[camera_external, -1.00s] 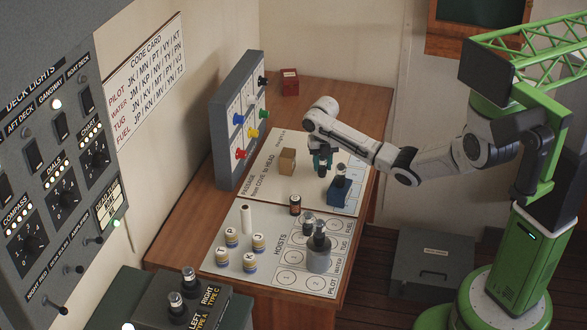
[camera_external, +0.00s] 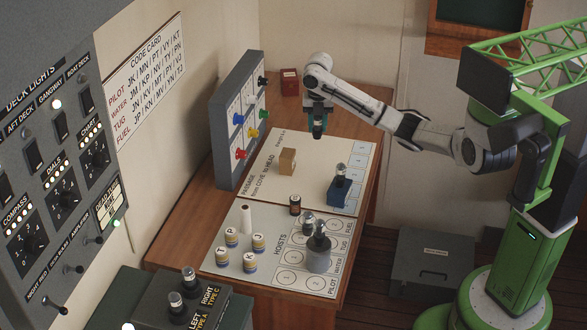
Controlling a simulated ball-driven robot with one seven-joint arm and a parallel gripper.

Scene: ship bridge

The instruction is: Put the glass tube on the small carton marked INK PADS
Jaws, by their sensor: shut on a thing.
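My gripper (camera_external: 318,108) is shut on a small dark, shiny cylinder, seemingly the glass tube (camera_external: 319,128), which hangs roughly upright above the back part of the white chart board. Its lower end is clear of the board. A small red carton (camera_external: 290,82) with a pale label stands at the back of the desk, beyond and left of my gripper. A tan carton (camera_external: 287,161) stands on the chart board, lower left of my gripper. Both are apart from the tube. The lettering on either carton is too small to read, so I cannot tell which says INK PADS.
A similar tube (camera_external: 340,172) stands on a blue block (camera_external: 339,192). Several lettered round pieces, a white cylinder (camera_external: 246,219) and a grey weight (camera_external: 319,258) stand on the front board. A grey panel with coloured knobs (camera_external: 237,120) rises at left. The desk's back right is clear.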

